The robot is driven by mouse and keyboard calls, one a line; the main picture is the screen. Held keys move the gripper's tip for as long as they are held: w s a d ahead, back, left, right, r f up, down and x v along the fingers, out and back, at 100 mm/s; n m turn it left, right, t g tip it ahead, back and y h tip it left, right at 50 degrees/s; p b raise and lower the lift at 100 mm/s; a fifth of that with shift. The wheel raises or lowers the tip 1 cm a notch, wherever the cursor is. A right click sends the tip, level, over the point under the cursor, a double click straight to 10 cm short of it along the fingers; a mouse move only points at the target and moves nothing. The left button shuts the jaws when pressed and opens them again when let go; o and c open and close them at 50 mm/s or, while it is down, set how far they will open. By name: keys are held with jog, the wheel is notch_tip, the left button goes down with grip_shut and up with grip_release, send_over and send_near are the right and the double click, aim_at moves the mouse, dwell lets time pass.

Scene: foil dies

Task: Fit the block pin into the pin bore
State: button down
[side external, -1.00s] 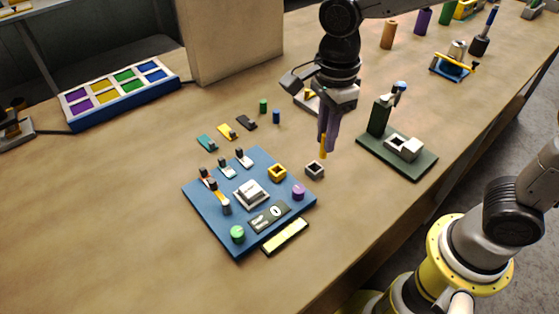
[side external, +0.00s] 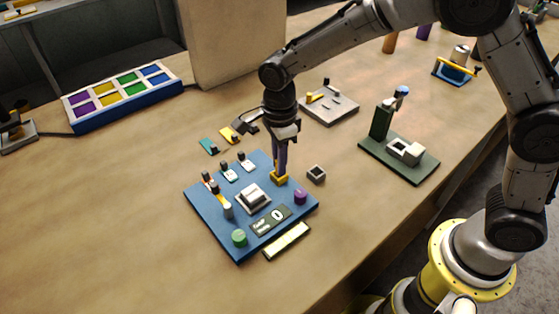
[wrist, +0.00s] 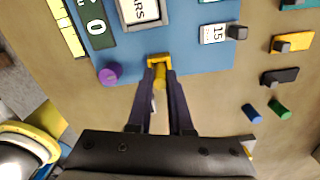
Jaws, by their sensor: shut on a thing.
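The yellow square block with the pin bore (side external: 279,178) sits near the right corner of the blue board (side external: 238,245). My gripper (side external: 280,172) points down directly over it, shut on the yellow block pin. In the wrist view the block pin (wrist: 160,76) lies between the fingertips, and its far end meets the yellow bore block (wrist: 154,60). The fingers hide most of the pin in the side view. I cannot tell how far the pin is inside the bore, or whether it is only above it.
A purple knob (side external: 300,196) and a grey square ring (side external: 316,174) stand close to the gripper. The blue board also carries a white rocker (side external: 252,198), several switches and a green button (side external: 239,238). A green stand (side external: 382,122) is to the right.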

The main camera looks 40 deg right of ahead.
jog(key=shift+f, duration=0.2)
jog(key=shift+f, duration=0.2)
jog(key=c, duration=0.8)
grip_release()
jog(key=shift+c, duration=0.2)
jog(key=shift+r, duration=0.1)
